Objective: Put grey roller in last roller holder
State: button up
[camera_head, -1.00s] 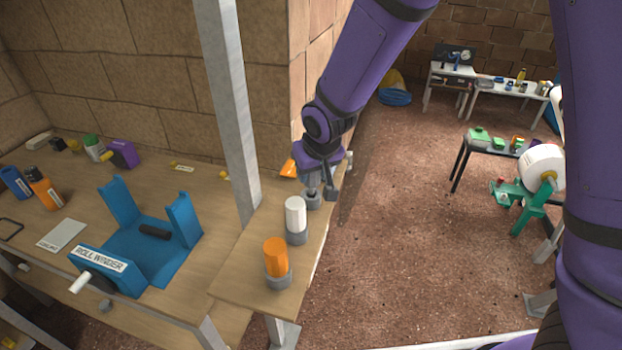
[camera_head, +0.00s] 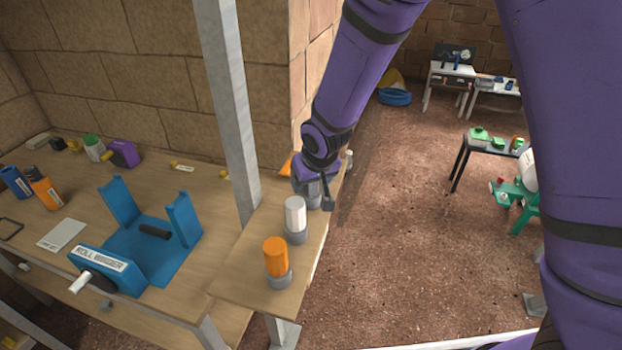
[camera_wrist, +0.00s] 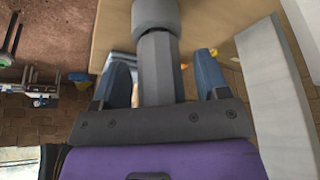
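The grey roller (camera_wrist: 160,65) stands between the fingers of my gripper (camera_wrist: 163,78) in the wrist view. Its far end meets a wider grey cylinder, which looks like the last roller holder (camera_wrist: 155,16). A gap shows between the roller and each finger, so my gripper looks open around it. In the head view my gripper (camera_head: 316,192) is at the far end of the narrow wooden shelf, mostly covering the roller and holder. A white roller (camera_head: 295,213) and an orange roller (camera_head: 275,256) stand upright in grey holders nearer the camera.
A grey metal post (camera_head: 232,100) rises left of the shelf (camera_head: 240,280). A blue roll winder (camera_head: 150,245) sits on the workbench (camera_head: 70,210) at left. The brick wall corner is behind the shelf. Open floor (camera_head: 410,230) lies to the right.

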jog(key=shift+s+r, duration=0.1)
jog(key=shift+r, duration=0.5)
jog(key=v, duration=1.1)
jog(key=shift+s+d, duration=0.1)
jog(key=s+d+r+m, duration=0.1)
jog(key=s+d+r, duration=0.35)
jog(key=d, duration=0.25)
jog(key=s+d+r+m+h, duration=0.1)
jog(key=s+d+r, duration=0.3)
jog(key=d+r, duration=0.25)
jog(key=s+d+r+m, duration=0.1)
jog(key=s+d+r, duration=0.35)
jog(key=d, duration=0.35)
jog(key=s+d+r+m+t, duration=0.1)
jog(key=s+d, duration=0.2)
jog(key=s, duration=0.6)
jog(key=shift+d+r+h, duration=0.3)
jog(key=shift+d+r, duration=0.05)
jog(key=shift+r, duration=0.05)
